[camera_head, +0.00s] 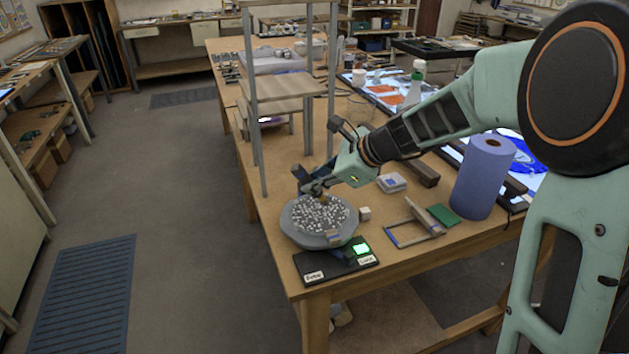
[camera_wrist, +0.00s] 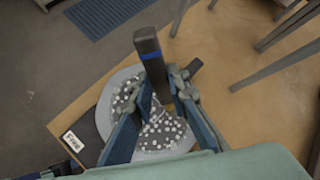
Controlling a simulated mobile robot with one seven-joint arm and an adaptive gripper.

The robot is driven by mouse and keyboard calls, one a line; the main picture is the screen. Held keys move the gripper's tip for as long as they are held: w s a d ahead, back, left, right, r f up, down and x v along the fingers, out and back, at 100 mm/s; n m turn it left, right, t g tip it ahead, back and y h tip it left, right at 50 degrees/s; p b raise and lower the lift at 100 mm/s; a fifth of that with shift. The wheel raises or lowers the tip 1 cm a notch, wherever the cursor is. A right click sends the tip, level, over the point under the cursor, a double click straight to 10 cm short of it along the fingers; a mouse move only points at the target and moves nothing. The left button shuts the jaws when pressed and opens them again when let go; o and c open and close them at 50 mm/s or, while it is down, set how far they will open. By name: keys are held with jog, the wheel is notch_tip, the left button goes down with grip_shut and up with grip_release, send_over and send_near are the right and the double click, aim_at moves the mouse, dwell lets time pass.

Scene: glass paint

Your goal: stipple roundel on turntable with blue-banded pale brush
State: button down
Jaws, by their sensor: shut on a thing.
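The roundel (camera_head: 318,214) is a dark disc covered in many white spots, lying on the grey turntable (camera_head: 305,238) at the table's near corner. Both also show in the wrist view, the roundel (camera_wrist: 157,138) partly behind my fingers and the turntable's rim (camera_wrist: 107,98) curving at left. My gripper (camera_head: 320,186) is over the far side of the roundel. In the wrist view my gripper (camera_wrist: 160,88) is shut on a blue-banded brush (camera_wrist: 147,45), whose shaft looks grey-brown here. The brush's bristle end is hidden, so I cannot tell whether it touches the roundel.
A black board (camera_head: 340,262) with two labels and a lit green square lies before the turntable. A small pale block (camera_head: 364,213), a blue-edged frame (camera_head: 415,234), a green pad (camera_head: 443,215) and a blue roll (camera_head: 483,178) stand to the right.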

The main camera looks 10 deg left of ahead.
jog(key=shift+r+p, duration=0.95)
jog(key=shift+r, duration=0.15)
jog(key=shift+r+p, duration=1.75)
jog(key=shift+r, duration=0.25)
